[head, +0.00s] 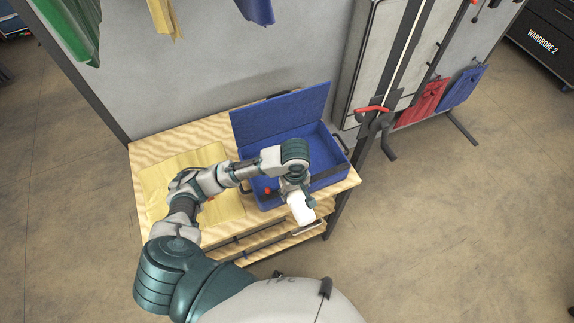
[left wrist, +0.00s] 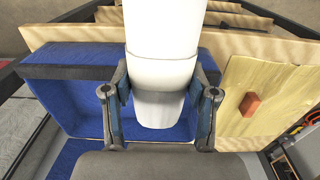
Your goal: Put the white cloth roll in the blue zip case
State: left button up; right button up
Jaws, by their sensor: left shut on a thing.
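The white cloth roll (head: 300,208) is in my left gripper (head: 298,192), held over the front edge of the blue case. In the left wrist view the fingers of my left gripper (left wrist: 163,85) press on both sides of the roll (left wrist: 165,45). The blue zip case (head: 330,140) lies open on the wooden table, its lid (head: 283,112) raised at the back. The case (left wrist: 58,85) also shows below the roll in the left wrist view. My forearm and wrist hide part of the case's inside. My right gripper is not in view.
A yellow cloth (head: 160,175) lies flat on the table (head: 146,150), left of the case. An orange block (left wrist: 250,104) sits on it. A small red item (head: 267,190) shows by the case's front left. A rack with red (head: 420,103) and blue pieces stands right.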

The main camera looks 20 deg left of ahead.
pick_arm(q)
jog(key=w+a, duration=1.3)
jog(key=a, duration=0.2)
jog(key=f, duration=0.2)
jog(key=d+f, duration=0.1)
jog(key=f, duration=0.4)
jog(key=shift+s+d+f+p, duration=0.2)
jog(key=shift+s+p, duration=0.15)
jog(key=shift+f, duration=0.65)
jog(key=shift+a+f, duration=0.25)
jog(key=shift+f, duration=0.9)
jog(key=shift+w+a+f, duration=0.1)
jog(key=shift+a+f, duration=0.15)
jog(key=shift+f, duration=0.05)
jog(key=o, duration=1.1)
jog(key=shift+c, duration=0.2)
jog(key=o, duration=0.4)
jog(key=shift+d, duration=0.2)
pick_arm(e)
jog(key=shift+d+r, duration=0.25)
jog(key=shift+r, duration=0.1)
pick_arm(q)
jog(key=shift+r, duration=0.1)
notch_tip(320, 180, up, 12)
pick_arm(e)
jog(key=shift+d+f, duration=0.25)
